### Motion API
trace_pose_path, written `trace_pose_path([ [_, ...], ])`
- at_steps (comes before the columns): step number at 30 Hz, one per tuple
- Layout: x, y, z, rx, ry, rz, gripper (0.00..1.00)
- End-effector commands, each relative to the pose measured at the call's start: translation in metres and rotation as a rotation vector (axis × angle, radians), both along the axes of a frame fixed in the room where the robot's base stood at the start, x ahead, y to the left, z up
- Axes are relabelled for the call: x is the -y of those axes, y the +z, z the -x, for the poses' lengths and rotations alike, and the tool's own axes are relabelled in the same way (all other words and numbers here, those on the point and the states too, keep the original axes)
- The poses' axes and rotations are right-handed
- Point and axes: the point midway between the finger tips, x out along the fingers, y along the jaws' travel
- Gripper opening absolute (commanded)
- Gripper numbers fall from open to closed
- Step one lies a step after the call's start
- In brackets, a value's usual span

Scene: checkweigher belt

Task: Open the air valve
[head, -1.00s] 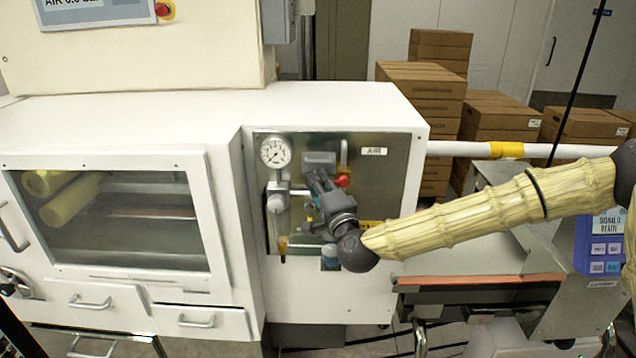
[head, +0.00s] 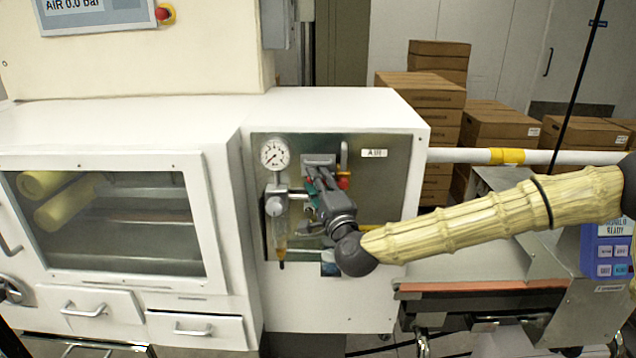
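The air panel (head: 385,195) is a metal plate on the front of the white cabinet, with a small label reading "AIR". A round pressure gauge (head: 275,153) sits at its upper left, above a filter bowl (head: 279,228). My gripper (head: 318,172) reaches to the panel from the lower right and covers much of the valve area. A small red part (head: 344,183) shows just right of the fingers. I cannot tell whether the fingers touch or hold the valve handle, which is mostly hidden. The display (head: 95,10) at upper left reads "AIR 0.0 bar".
A windowed cabinet door (head: 110,220) and drawers lie left of the panel. A white pipe with a yellow band (head: 508,156) runs to the right. A conveyor (head: 480,287) stands at lower right, with a blue control box (head: 606,250). Cardboard boxes (head: 420,95) are stacked behind.

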Motion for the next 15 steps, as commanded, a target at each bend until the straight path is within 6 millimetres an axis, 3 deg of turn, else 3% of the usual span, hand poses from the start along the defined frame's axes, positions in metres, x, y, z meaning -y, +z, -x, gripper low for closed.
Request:
trace_pose_path([
  [10,0.001,0.001,0.001,0.002,0.0,0.0,0.36],
  [15,0.006,-0.003,0.013,0.001,-0.001,0.0,0.36],
])
